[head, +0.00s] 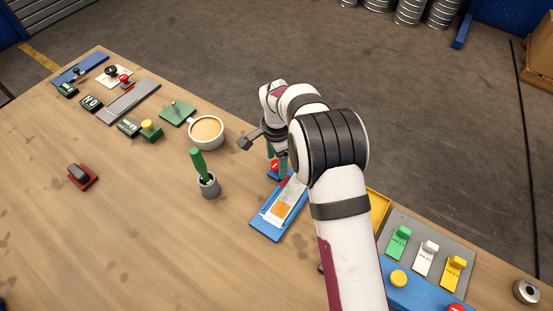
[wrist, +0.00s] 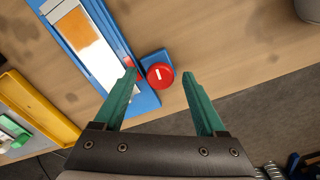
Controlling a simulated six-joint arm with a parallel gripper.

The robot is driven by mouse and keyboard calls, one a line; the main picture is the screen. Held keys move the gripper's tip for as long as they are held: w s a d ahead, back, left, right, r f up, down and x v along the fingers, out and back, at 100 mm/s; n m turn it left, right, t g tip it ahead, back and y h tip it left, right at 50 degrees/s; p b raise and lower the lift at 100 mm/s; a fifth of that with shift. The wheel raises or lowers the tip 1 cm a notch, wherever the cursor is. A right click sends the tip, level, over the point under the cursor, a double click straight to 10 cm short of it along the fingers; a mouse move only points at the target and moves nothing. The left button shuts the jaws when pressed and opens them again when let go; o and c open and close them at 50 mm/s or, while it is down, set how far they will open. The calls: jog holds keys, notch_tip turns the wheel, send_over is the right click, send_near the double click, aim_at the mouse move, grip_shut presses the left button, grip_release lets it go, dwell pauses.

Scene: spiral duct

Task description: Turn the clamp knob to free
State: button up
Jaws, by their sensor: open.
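The clamp knob (wrist: 159,73) is a round red knob with a short white line, on a small blue base (wrist: 153,59) beside the long blue tray. In the head view, the knob (head: 274,168) is partly hidden by my arm. The blue tray (wrist: 136,97) holds a white strip with an orange patch (wrist: 80,35), and a red piece sits at its edge near the knob. My gripper (wrist: 159,77) is open, with its teal fingertips on either side of the knob in the picture. Contact and height above it cannot be told.
In the head view, a coffee cup (head: 206,132) and a grey holder with a green handle (head: 207,185) stand left of the tray. A yellow bin (head: 379,209) and a panel of coloured switches (head: 428,252) are at the right. The table's far edge is close behind the knob.

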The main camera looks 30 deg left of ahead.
aim_at(276, 164)
grip_shut()
jog(key=shift+n, duration=0.8)
grip_release()
notch_tip(276, 164, up, 16)
